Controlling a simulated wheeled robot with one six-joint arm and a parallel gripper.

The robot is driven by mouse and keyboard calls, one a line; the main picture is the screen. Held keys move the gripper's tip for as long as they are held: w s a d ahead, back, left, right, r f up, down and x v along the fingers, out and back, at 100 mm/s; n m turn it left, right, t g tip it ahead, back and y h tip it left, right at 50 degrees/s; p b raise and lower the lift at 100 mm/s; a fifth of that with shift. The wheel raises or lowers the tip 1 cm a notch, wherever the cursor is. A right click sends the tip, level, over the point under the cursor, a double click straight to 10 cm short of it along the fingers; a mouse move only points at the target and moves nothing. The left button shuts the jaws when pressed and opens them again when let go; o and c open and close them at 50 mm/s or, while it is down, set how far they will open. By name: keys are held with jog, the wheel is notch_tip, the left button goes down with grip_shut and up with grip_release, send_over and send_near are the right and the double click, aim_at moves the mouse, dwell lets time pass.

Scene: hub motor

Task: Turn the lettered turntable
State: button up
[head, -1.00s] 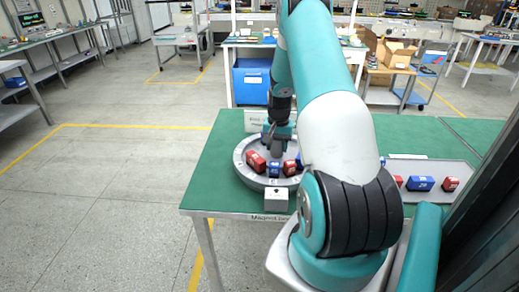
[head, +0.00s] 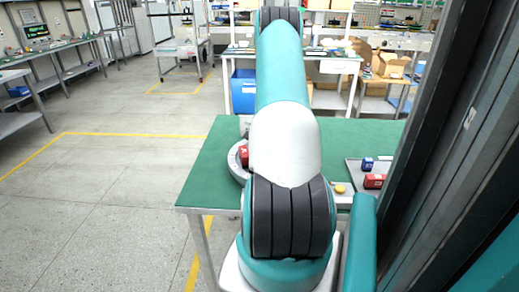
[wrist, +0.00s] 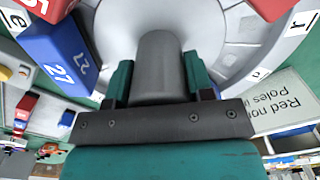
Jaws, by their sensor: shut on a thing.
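The turntable (head: 235,163) is a round grey disc on the green table, mostly hidden behind my arm in the head view. In the wrist view its pale rim (wrist: 256,72) carries letter labels, including "e" at left. A grey upright post (wrist: 158,52) rises at its middle. My gripper (wrist: 160,88) is shut on this post, one finger on each side. A blue block marked 27 (wrist: 58,50) sits on the disc to the left, with a red block (wrist: 48,8) beside it. One red block (head: 244,157) on the turntable shows past my arm in the head view.
A grey tray (head: 353,170) at the right of the table holds a blue block (head: 367,163) and a red block (head: 374,181). A dark upright post (head: 440,150) fills the right side. A sign (wrist: 290,100) stands close to the turntable. The floor at left is clear.

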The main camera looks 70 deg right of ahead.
dwell(0.4)
jog(key=o, duration=1.3)
notch_tip(320, 180, up, 18)
jog(key=b, duration=0.2)
jog(key=shift+f, duration=0.25)
